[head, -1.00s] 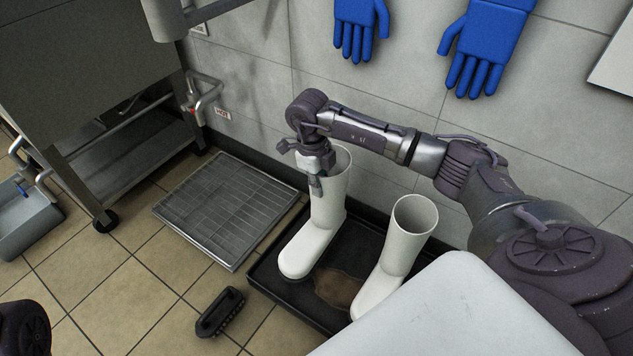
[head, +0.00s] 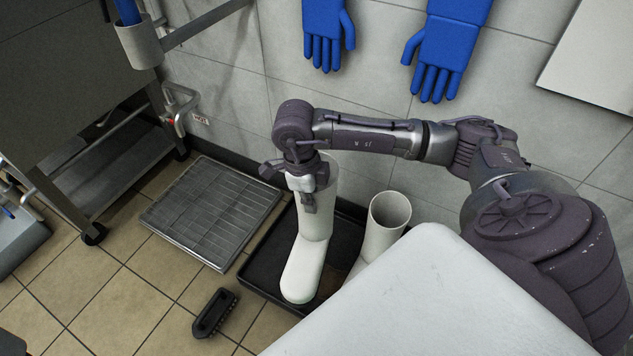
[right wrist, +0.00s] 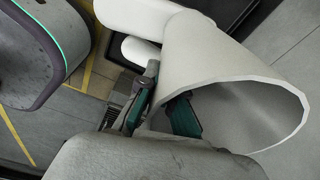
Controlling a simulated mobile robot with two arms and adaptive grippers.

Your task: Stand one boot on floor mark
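Two white boots are in the head view. The left boot (head: 316,215) is upright over the black tray (head: 262,262), toe toward the front edge; I cannot tell whether its sole touches the tray. My right gripper (head: 308,200) is at its top, shut on the shaft wall. The right wrist view shows one finger inside the boot's opening (right wrist: 250,112) and one outside. The right boot (head: 388,212) stands in the tray, its foot hidden behind a pale surface of mine. Yellow floor lines (right wrist: 16,132) show in the right wrist view. My left gripper is out of view.
A black brush (head: 214,313) lies on the tiles before the tray. A metal floor grate (head: 212,212) is left of the tray. A wheeled steel unit (head: 75,205) stands far left. Blue gloves (head: 448,45) hang on the wall. Tiles (head: 120,300) at front left are clear.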

